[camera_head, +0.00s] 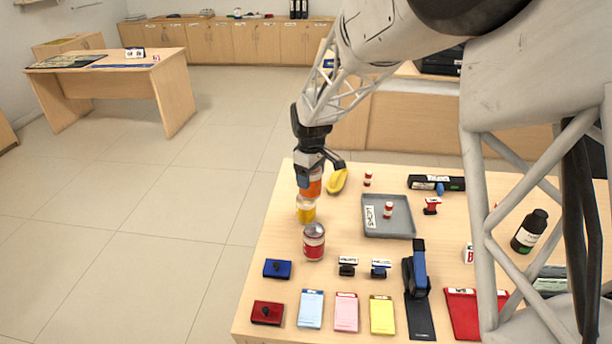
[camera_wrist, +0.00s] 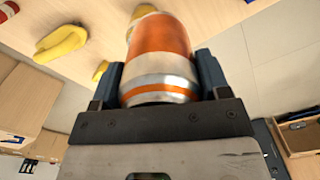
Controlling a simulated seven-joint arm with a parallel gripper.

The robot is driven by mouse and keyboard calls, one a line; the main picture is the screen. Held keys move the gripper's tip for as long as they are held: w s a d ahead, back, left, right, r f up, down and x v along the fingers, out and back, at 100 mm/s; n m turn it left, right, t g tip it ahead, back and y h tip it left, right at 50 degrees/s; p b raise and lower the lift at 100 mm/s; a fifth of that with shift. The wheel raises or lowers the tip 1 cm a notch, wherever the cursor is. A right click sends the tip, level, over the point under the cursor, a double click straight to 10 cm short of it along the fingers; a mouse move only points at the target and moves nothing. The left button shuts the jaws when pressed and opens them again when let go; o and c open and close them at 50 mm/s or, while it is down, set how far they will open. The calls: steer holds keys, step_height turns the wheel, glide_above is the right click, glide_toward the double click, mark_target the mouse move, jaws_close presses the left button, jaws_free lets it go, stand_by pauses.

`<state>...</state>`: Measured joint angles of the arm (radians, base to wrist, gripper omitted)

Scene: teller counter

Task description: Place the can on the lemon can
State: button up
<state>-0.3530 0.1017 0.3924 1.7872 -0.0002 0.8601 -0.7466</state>
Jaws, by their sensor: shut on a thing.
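My gripper (camera_head: 311,174) is shut on an orange can (camera_head: 314,186) with a white band. In the wrist view the orange can (camera_wrist: 160,45) sits between the two dark fingers of my gripper (camera_wrist: 161,72). The yellow lemon can (camera_head: 306,213) stands on the table near its left edge. In the head view the orange can appears directly above the lemon can, roughly upright. I cannot tell whether the two cans touch. In the wrist view the held can hides most of what lies beyond it.
A red can (camera_head: 314,243) with a silver top stands just in front of the lemon can. A yellow banana (camera_head: 337,180) lies behind, right of my gripper. A grey tray (camera_head: 373,231) is to the right. Stamps and coloured pads fill the front.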

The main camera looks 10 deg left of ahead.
steer(key=shift+w+a+f, duration=0.1)
steer(key=shift+w+a, duration=0.2)
steer(key=shift+w, duration=0.6)
steer(key=shift+w+a+f, duration=0.1)
steer(key=shift+w+a, duration=0.25)
steer(key=shift+w, duration=0.55)
steer(key=shift+w+a+f, duration=0.1)
steer(key=shift+w+a, duration=0.2)
steer(key=shift+w, duration=0.6)
steer(key=shift+f, duration=1.7)
steer(key=shift+f, duration=0.15)
steer(key=o, duration=1.2)
steer(key=shift+o, duration=0.2)
step_height(320, 180, up, 12)
steer(key=shift+s+d+r, duration=0.1)
steer(key=shift+r, duration=0.1)
